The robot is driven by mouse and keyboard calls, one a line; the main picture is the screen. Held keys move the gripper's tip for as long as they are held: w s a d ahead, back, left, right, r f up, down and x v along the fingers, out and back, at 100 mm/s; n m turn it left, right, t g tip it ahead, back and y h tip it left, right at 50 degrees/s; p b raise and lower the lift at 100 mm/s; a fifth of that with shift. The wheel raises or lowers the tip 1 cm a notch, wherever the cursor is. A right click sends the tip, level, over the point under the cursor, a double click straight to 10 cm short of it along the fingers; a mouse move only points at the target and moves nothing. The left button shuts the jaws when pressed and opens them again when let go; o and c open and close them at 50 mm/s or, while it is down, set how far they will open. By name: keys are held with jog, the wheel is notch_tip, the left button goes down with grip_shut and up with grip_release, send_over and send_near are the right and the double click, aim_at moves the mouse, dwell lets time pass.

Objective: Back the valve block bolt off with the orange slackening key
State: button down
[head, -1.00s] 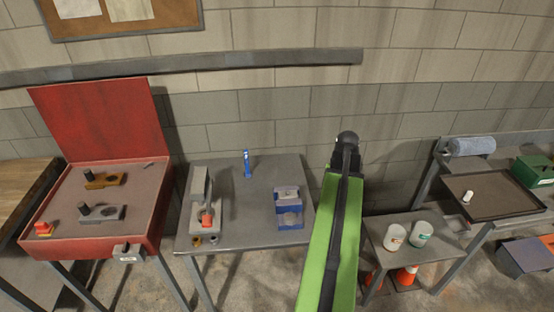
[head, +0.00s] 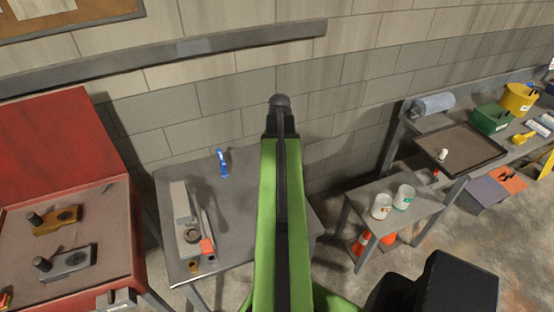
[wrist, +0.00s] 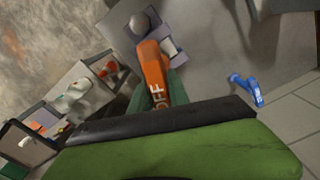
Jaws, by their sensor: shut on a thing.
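The orange key (wrist: 152,68), marked "OFF", is between the dark green jaws of my gripper (wrist: 160,100) in the wrist view. Its far end reaches a round grey part (wrist: 140,24) over a pale blue-grey block (wrist: 172,48). I cannot tell whether the key touches the block or sits on a bolt. In the head view my arm covers this block and my gripper. A grey block (head: 183,205) with an orange-red part (head: 207,247) stands at the left of the grey table (head: 235,235). I cannot tell which block is the valve block.
The red chest (head: 60,140) is at left.

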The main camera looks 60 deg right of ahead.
jog(key=shift+w, duration=0.1)
jog(key=shift+r, duration=0.15)
jog(key=shift+f+b, duration=3.15)
jog(key=shift+f, duration=0.1)
jog(key=shift+s+f, duration=0.2)
jog(key=shift+f, duration=0.05)
